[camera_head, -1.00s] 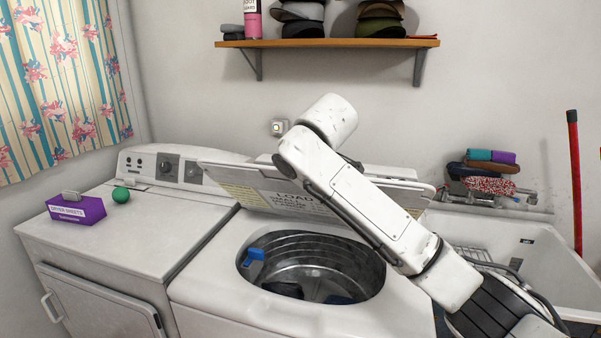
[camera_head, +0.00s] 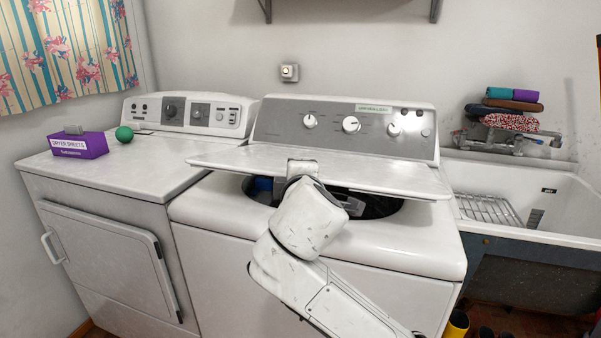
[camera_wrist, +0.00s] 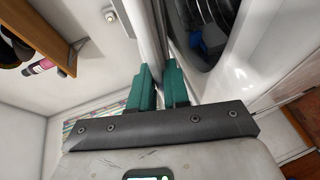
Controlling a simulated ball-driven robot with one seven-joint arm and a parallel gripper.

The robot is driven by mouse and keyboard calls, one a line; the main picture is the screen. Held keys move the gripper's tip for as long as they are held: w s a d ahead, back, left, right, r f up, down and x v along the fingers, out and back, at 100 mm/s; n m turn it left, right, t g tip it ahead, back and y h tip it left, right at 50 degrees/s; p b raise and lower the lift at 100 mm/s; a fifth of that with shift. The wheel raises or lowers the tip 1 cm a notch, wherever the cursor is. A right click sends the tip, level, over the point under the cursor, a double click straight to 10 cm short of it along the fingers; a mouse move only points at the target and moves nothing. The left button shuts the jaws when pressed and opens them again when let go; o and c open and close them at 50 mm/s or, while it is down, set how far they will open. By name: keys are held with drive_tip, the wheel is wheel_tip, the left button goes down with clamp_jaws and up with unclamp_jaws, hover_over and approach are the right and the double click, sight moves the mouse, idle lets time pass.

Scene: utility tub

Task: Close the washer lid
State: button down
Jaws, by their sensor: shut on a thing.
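The white washer (camera_head: 400,230) stands in the middle of the head view. Its lid (camera_head: 240,160) is tipped low over the tub opening, and a dark gap shows under its front edge, with part of the tub and something blue visible. My wrist (camera_head: 305,215) is in front of the lid's front edge, and the fingers are mostly hidden in that view. In the wrist view, the teal fingers of my gripper (camera_wrist: 158,82) are shut on the lid's edge (camera_wrist: 151,35), which runs between them. The open tub (camera_wrist: 215,30) shows to the right there.
The dryer (camera_head: 125,180) stands to the left, with a purple dryer sheets box (camera_head: 80,145) and a green ball (camera_head: 124,134) on top. A utility sink (camera_head: 560,210) with a wire rack (camera_head: 488,210) is to the right. The washer's control panel (camera_head: 345,128) rises behind the lid.

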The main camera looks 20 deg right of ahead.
drive_tip(key=shift+t, duration=0.7)
drive_tip(key=f+b, duration=0.2)
drive_tip(key=f, duration=0.1)
drive_tip(key=f+b, duration=0.1)
drive_tip(key=f, duration=0.2)
drive_tip(key=f+b, duration=0.2)
drive_tip(key=f, duration=0.1)
drive_tip(key=shift+s+a+b, duration=0.3)
drive_tip(key=shift+s+b, duration=0.05)
drive_tip(key=shift+s, duration=0.05)
drive_tip(key=shift+f+b, duration=0.45)
drive_tip(key=shift+f, duration=0.35)
drive_tip(key=shift+f+h, duration=0.15)
drive_tip(key=shift+h, duration=0.15)
drive_tip(key=c, duration=1.2)
unclamp_jaws()
drive_tip(key=v, duration=0.3)
drive_tip(key=p+v, duration=0.1)
drive_tip(key=v, duration=0.3)
drive_tip(key=p+v, duration=0.1)
drive_tip(key=v, duration=0.3)
drive_tip(key=shift+r, duration=0.35)
